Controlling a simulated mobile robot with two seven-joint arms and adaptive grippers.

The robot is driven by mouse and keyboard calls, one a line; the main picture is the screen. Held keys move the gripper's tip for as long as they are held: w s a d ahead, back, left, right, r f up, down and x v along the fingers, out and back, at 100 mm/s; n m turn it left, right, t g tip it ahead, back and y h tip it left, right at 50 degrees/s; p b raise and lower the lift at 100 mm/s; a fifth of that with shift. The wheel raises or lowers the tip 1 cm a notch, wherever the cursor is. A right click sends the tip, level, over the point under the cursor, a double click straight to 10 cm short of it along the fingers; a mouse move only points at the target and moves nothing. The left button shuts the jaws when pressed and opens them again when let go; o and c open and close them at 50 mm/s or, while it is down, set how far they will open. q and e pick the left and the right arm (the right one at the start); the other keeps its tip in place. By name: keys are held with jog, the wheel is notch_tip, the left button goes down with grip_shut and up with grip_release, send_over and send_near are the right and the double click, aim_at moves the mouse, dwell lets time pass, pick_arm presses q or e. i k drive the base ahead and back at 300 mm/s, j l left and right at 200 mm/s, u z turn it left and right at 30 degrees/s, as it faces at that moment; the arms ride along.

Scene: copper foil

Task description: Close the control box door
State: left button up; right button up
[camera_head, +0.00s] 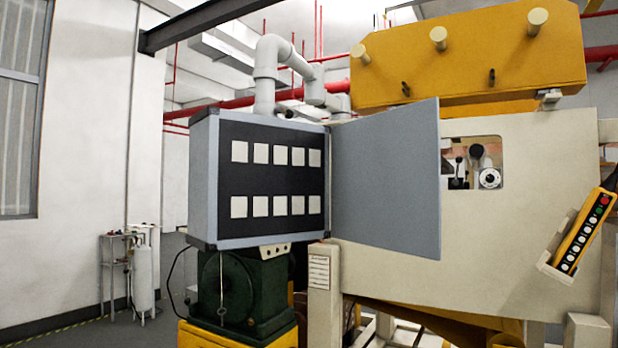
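The control box (200,182) is a grey-framed box with a black panel carrying two rows of white squares. It stands above a green machine in the left middle of the head view. Its door (386,178) is a flat blue-grey panel joined at the box's right edge. The door stands wide open, swung out to the right and towards me, with its free edge near the picture's middle right. No latch or handle can be made out on the door. Neither of my grippers shows in this view.
A green motor-like machine (268,290) on a yellow base is below the box. A large cream machine (540,200) with a yellow top (470,65) stands behind the door. A yellow button pendant (585,230) hangs at the right. Open floor (140,333) shows at lower left.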

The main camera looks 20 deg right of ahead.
aim_at(386, 188)
jog(key=i+l+u, duration=0.2)
jog(key=l, duration=0.35)
jog(key=i+l+u, duration=0.2)
jog(key=l, duration=0.4)
jog(key=l+u, duration=0.2)
jog(key=l, duration=0.35)
jog(key=i+l+u, duration=0.2)
jog(key=l, duration=2.2)
jog(key=k+j, duration=0.1)
jog(key=k, duration=0.25)
